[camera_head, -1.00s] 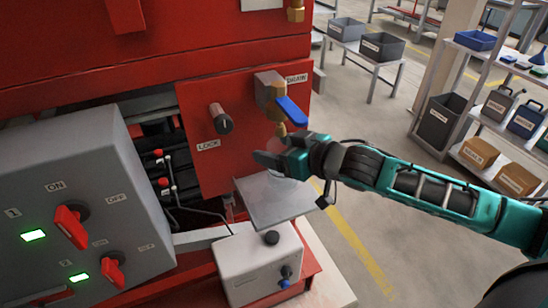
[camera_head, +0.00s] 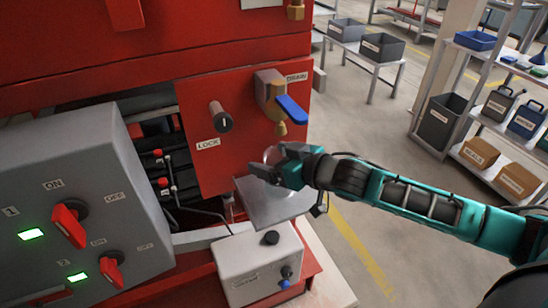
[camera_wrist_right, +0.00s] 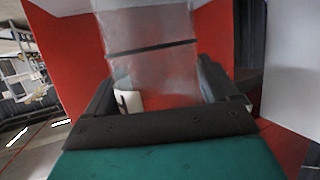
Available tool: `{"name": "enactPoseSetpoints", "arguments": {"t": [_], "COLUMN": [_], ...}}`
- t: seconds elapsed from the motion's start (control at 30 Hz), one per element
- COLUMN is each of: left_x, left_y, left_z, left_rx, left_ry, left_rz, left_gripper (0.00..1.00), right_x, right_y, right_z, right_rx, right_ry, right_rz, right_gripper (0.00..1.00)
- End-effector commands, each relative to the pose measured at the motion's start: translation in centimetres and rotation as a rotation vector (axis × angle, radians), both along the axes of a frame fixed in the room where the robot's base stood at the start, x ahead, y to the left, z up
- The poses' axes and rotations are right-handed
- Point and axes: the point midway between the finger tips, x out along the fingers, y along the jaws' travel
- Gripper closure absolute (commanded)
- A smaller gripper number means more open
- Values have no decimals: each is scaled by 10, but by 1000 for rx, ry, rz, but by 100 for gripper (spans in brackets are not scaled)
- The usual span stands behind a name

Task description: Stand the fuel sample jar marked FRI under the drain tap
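My right gripper (camera_head: 277,172) is shut on a clear jar (camera_head: 271,153), just below the drain tap's brass spout (camera_head: 281,129). My left gripper is out of view.
A black LOCK knob (camera_head: 221,118) is left of the tap. A white box (camera_head: 258,268) with knobs stands below the shelf. A grey switch box (camera_head: 75,200) with red handles fills the lower left. Storage racks (camera_head: 490,115) stand at the far right.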

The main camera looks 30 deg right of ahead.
Motion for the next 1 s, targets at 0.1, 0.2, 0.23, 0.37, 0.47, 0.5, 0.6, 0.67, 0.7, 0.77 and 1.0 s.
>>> {"name": "enactPoseSetpoints", "arguments": {"t": [0.1, 0.2, 0.23, 0.37, 0.47, 0.5, 0.6, 0.67, 0.7, 0.77, 1.0], "left_x": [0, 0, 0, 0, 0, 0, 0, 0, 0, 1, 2], "left_y": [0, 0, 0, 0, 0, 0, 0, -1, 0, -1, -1], "left_z": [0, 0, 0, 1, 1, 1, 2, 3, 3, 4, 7], "left_rx": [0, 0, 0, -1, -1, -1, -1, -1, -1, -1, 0], "left_ry": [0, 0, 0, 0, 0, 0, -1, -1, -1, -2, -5], "left_rz": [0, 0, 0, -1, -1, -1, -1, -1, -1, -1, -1], "left_gripper": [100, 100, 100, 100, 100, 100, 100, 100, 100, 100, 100], "right_x": [0, 0, 0, 0, -3, -6, -16, -24, -29, -36, -62], "right_y": [0, 0, 0, 0, -1, -2, -6, -8, -10, -13, -22], "right_z": [0, 0, 0, 2, 3, 4, 7, 10, 13, 15, 25], "right_rx": [0, 0, 0, -1, -1, 0, 0, -2, -2, -2, -1], "right_ry": [0, 0, 0, -1, 0, 1, 2, 3, 2, 4, 3], "right_rz": [0, 0, 0, 0, 0, 0, 0, 0, 2, -1, -1], "right_gripper": [1, 0, 0, 0, 0, 0, 0, 0, 0, 0, 0]}}
